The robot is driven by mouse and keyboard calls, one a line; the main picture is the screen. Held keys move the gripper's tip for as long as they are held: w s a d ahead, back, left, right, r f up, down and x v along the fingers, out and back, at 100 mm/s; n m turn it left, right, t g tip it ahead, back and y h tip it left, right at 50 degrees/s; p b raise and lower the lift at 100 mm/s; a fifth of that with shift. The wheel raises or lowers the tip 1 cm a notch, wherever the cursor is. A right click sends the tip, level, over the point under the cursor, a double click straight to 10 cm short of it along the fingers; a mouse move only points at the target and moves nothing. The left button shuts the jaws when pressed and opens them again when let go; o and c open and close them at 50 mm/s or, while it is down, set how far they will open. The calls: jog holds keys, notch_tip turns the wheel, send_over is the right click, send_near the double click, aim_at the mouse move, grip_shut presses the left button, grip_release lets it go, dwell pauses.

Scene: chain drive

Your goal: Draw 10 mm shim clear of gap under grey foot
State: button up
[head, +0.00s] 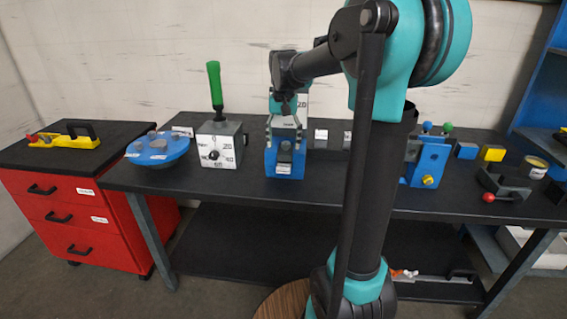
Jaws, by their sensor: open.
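My gripper (284,123) is in the middle of the head view, pointing down with its two fingers apart. It hangs over or just in front of a blue block (271,166) that has a dark grey part on top and a small white label on its front. I cannot tell whether the fingers touch it. Small grey blocks with white labels (320,138) stand just to the right. I cannot make out the 10 mm shim, the grey foot or the gap at this size; the gripper and arm hide part of this area.
A grey dial box (220,150) with a green-handled lever stands left of the gripper, and a blue round plate (158,148) farther left. My arm covers the bench's middle right. A blue fixture (430,162) and a dark vise (504,182) stand right. The bench's front strip (240,187) is clear.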

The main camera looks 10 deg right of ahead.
aim_at(283, 166)
notch_tip(283, 166, down, 9)
dwell(0.4)
jog(key=shift+s, duration=0.15)
grip_shut()
dwell(0.3)
